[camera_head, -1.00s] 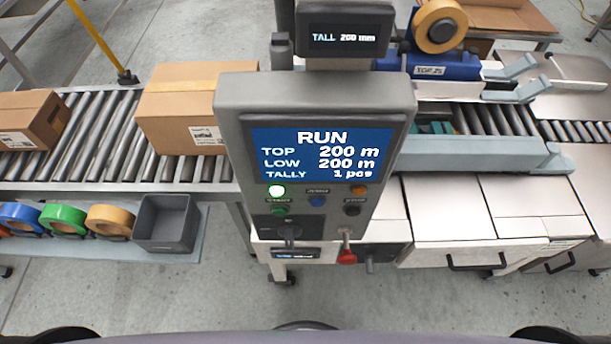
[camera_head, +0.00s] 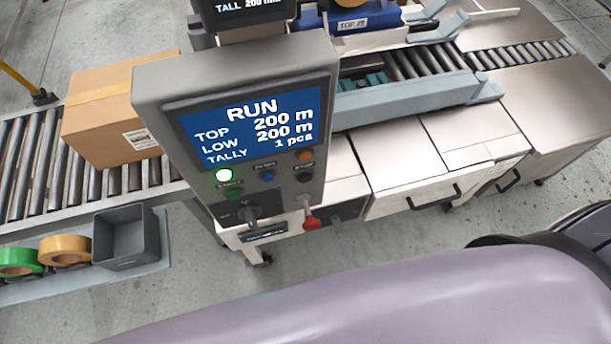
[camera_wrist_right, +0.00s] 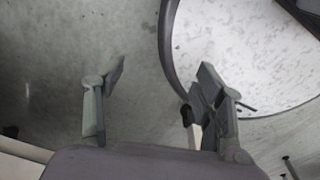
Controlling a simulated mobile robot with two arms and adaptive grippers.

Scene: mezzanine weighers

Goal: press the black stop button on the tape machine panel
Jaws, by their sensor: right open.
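The tape machine panel (camera_head: 158,92) stands in the middle of the head view, its screen (camera_head: 250,125) reading RUN, TOP 200 m, LOW 200 m, TALLY 1 pcs. Below the screen, the black stop button (camera_head: 303,175) is at the lower right, under an orange lamp (camera_head: 305,155). A green button (camera_head: 233,193) and a blue button (camera_head: 267,175) lie to its left. My right gripper (camera_wrist_right: 160,85) is open and empty in the right wrist view, over bare floor and apart from the panel. My left gripper is not in view.
A red-handled lever (camera_head: 311,222) and a dark rotary switch (camera_head: 250,214) sit below the buttons. A cardboard box (camera_head: 105,125) rests on the roller conveyor (camera_head: 28,165) to the left. A grey bin (camera_head: 128,250) and tape rolls stand lower left.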

